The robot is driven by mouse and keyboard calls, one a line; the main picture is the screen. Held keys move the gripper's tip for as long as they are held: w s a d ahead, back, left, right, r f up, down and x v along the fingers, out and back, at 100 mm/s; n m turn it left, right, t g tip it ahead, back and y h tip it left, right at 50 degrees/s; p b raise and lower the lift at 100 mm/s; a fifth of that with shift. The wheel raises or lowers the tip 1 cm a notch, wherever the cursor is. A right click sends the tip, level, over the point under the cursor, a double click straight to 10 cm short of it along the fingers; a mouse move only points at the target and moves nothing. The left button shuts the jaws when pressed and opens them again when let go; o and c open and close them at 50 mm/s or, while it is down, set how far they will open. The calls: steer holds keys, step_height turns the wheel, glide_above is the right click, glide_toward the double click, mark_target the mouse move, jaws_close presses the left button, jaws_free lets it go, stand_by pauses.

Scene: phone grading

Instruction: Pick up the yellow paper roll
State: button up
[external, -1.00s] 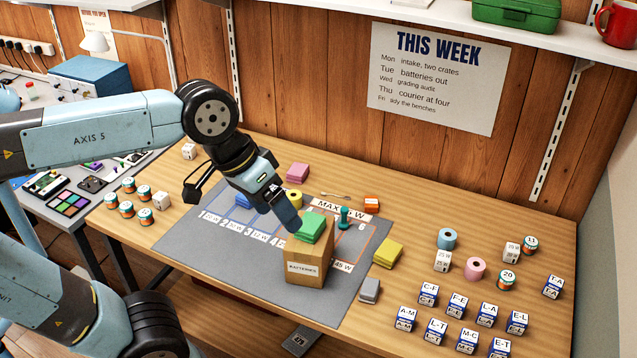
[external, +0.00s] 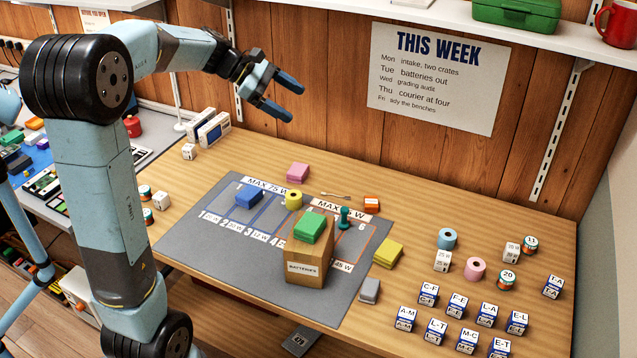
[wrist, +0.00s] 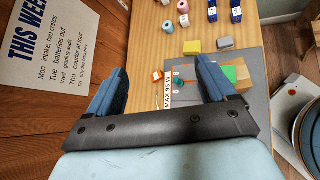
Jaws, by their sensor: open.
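The yellow paper roll (external: 293,199) stands on the grey mat's back edge, between the blue block and the cardboard box. My gripper (external: 288,102) is open and empty, raised high near the wooden wall, above and behind the roll and well apart from it. In the wrist view my gripper (wrist: 155,88) shows both blue fingers spread wide with nothing between them. I cannot make out the yellow roll in the wrist view.
Near the roll are a pink block (external: 298,173), a blue block (external: 249,197) and a cardboard box (external: 305,270) with a green block (external: 310,227) on top. A teal peg (external: 344,217) stands right of it. A shelf (external: 400,10) runs along the wall.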

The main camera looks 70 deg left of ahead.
steer(key=s+a+f+n+t+y, duration=0.1)
steer(key=s+a+n+t, duration=0.2)
steer(key=a, duration=0.6)
steer(key=s+a+f+n+y, duration=0.1)
steer(key=s+a+n+y, duration=0.15)
steer(key=a+n, duration=0.4)
steer(key=m+h, duration=0.1)
steer(key=m, duration=0.1)
glide_toward(300, 198)
steer(key=s+a, duration=0.2)
steer(key=s, duration=0.1)
steer(key=shift+a+f, duration=0.1)
steer(key=shift+w+f, duration=0.15)
steer(key=shift+f, duration=0.05)
steer(key=x, duration=1.3)
steer(key=shift+w, duration=0.25)
steer(key=shift+r, duration=0.1)
steer(key=c, duration=1.1)
